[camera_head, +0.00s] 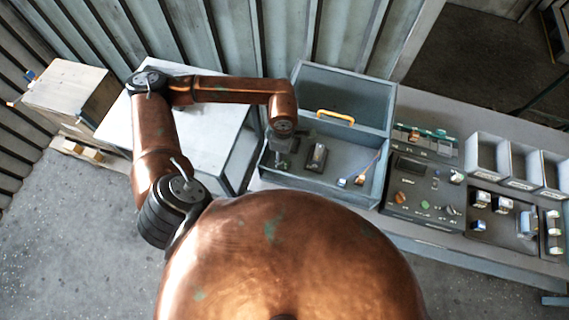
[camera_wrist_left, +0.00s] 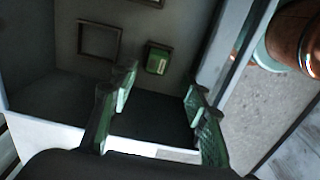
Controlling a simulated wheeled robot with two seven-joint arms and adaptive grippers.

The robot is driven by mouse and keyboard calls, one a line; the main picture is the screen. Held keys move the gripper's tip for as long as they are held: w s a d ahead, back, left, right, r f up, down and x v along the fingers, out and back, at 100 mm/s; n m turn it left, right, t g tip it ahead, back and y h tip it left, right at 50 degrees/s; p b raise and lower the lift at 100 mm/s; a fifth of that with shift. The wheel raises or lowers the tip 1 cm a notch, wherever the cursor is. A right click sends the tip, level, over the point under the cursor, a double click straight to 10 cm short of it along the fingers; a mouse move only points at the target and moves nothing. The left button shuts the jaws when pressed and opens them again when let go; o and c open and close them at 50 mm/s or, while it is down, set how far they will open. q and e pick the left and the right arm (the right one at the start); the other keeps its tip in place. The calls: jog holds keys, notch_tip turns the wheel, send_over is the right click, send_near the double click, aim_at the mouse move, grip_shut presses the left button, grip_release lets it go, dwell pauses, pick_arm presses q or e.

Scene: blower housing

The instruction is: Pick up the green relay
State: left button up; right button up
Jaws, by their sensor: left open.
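The green relay (camera_wrist_left: 157,63) shows in the left wrist view as a small green block with a dark upper edge, on the grey floor of the toolbox (camera_head: 345,97). My left gripper (camera_wrist_left: 159,88) is open; its two green-tinted fingers reach toward the relay with a gap between them. The relay lies beyond the fingertips, roughly in line with the gap, and nothing is held. In the head view my left gripper (camera_head: 281,158) hangs at the left end of the toolbox, and I cannot make out the relay there. My right gripper is not in view.
A dark rectangular holder (camera_head: 317,156) and thin wires with small ends (camera_head: 359,180) lie in the toolbox. To the right are a control panel (camera_head: 424,190) and grey bins (camera_head: 523,164). The toolbox wall runs close beside the fingers.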

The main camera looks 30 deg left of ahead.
pick_arm(q)
jog(key=f, duration=0.1)
jog(key=f+p, duration=0.1)
jog(key=f, duration=0.2)
jog(key=shift+w+f, duration=0.2)
jog(key=shift+w, duration=0.05)
jog(key=shift+f, duration=0.55)
jog(key=shift+c, duration=0.6)
jog(key=c, duration=0.9)
